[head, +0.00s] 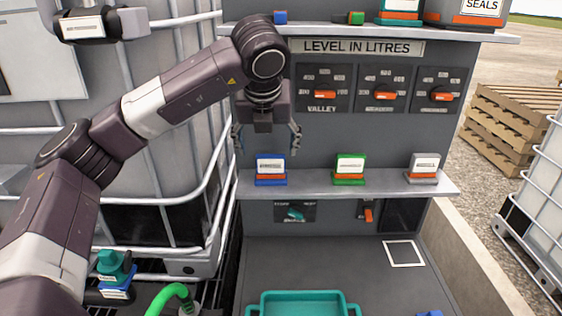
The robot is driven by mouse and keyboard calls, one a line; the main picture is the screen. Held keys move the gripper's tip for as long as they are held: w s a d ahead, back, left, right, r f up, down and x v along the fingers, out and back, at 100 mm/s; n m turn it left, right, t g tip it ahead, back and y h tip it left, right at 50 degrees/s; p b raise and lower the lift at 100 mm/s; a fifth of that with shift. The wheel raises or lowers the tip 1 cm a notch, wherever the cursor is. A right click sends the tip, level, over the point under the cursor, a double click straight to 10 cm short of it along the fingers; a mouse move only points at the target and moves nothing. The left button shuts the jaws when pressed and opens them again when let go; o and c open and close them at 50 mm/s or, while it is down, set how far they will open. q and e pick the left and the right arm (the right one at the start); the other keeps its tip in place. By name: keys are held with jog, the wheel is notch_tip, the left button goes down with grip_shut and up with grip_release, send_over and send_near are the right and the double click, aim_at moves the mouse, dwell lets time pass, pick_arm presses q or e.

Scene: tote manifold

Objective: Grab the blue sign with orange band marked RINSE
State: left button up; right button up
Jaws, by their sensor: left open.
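A blue sign with an orange band (271,169) stands upright on the left part of the lower grey shelf (320,187). Its white label is too small to read. My left gripper (267,142) hangs just above it, pointing down, with its fingers spread wide and nothing between them. I cannot tell whether the fingers are directly over the sign or a little in front of or behind it. My right gripper is not in view.
A green sign (350,169) and a grey sign (424,168) stand further right on the same shelf, with gaps between. Dials (325,88) sit on the panel above. A teal tray (303,297) lies below. A caged tote (180,180) stands at left.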

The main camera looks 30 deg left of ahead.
aim_at(270, 162)
pick_arm(q)
jog(key=shift+w+f, duration=0.3)
jog(key=shift+w, duration=0.15)
jog(key=shift+w+a+f+p, duration=0.1)
jog(key=shift+w+f+p, duration=0.05)
jog(key=shift+f+p, duration=0.2)
jog(key=shift+s+a+f+p, duration=0.15)
jog(key=shift+s+f+p, duration=0.05)
jog(key=shift+f+p, duration=0.65)
jog(key=x, duration=0.1)
jog(key=p+x, duration=0.1)
jog(key=x, duration=0.1)
jog(key=shift+d, duration=0.3)
jog(key=shift+x, duration=0.85)
jog(key=shift+r, duration=0.1)
jog(key=c, duration=1.2)
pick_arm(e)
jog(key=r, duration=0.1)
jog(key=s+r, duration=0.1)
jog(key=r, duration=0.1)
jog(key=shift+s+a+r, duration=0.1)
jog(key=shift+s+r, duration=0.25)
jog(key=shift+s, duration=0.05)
pick_arm(q)
jog(key=shift+c, duration=0.2)
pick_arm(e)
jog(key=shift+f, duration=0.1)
